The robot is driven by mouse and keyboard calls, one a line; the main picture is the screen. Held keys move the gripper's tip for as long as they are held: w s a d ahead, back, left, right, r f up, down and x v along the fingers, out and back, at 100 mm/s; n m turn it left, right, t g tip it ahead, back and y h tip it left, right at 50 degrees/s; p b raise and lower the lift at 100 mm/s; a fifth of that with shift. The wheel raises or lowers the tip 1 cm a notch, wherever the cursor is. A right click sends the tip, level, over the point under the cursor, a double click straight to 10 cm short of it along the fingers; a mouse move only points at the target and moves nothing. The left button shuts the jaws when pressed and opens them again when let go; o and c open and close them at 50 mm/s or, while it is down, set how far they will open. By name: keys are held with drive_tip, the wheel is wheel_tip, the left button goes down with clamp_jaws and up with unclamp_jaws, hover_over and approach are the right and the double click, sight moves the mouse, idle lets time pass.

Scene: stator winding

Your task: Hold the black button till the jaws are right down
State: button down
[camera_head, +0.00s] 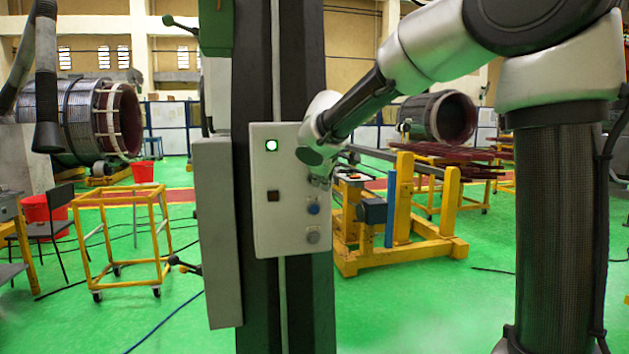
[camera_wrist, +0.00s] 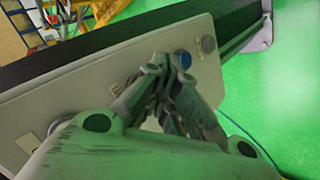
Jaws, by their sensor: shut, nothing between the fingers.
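A pale control box (camera_head: 262,228) is fixed to a dark column. In the wrist view the fingertips (camera_wrist: 164,70) lie beside the blue button (camera_wrist: 183,59). They cover the panel there, so no black button shows clearly, and contact cannot be told. A green machine part (camera_head: 216,27) is on the column; I cannot tell whether it is the jaws.
A yellow wheeled frame (camera_head: 122,236) stands at left and a yellow stand (camera_head: 400,250) behind the box at right. Large stators (camera_head: 75,118) stand at the back. The green floor in front is mostly clear, with a blue cable (camera_head: 165,320).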

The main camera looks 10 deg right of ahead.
drive_tip(key=shift+w, duration=0.4)
idle(1.6)
idle(1.7)
drive_tip(key=shift+s, duration=0.8)
drive_tip(key=s, duration=0.5)
idle(0.8)
